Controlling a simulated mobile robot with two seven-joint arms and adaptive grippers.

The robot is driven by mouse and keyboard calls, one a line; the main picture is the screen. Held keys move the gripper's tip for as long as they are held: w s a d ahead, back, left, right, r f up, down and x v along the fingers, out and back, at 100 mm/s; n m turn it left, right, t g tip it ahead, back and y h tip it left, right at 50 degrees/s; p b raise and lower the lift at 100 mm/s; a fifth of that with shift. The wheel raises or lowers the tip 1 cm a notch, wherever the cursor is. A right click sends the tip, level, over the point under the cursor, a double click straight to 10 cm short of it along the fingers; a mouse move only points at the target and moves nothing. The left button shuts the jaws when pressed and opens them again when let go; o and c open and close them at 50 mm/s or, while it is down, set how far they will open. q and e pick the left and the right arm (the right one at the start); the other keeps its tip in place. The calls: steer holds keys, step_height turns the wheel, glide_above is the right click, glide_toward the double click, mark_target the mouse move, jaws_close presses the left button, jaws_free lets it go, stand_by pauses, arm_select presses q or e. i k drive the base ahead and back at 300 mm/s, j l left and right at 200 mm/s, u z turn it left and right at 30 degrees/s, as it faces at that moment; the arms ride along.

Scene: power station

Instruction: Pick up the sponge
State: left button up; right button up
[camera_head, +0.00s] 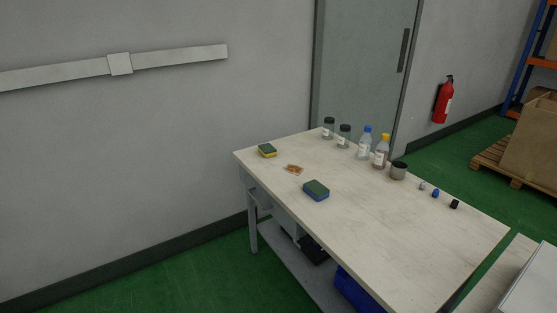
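Two sponges lie on the pale table (400,225). One sponge, yellow with a dark green top (267,151), lies near the table's far left corner. The other sponge, blue with a dark green top (316,190), lies nearer the middle, close to the table's left edge. Both lie flat with nothing on top of them. Neither of my grippers shows in the head view.
A small orange-brown item (293,169) lies between the sponges. Several bottles and jars, such as a blue-capped bottle (365,142), and a grey cup (398,171) line the far edge. Small caps (435,193) lie further right. The table's near right part is clear.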

mark_target(267, 151)
steer(key=i+j+z, duration=0.15)
steer(key=i+j, duration=0.2)
steer(key=i+j+z, duration=0.1)
steer(key=i+j, duration=0.2)
steer(key=i+j+z, duration=0.15)
steer(key=i+j, duration=0.15)
steer(key=j, duration=0.25)
steer(key=i+j+z, duration=0.1)
steer(key=i+j, duration=0.15)
steer(key=j, duration=0.2)
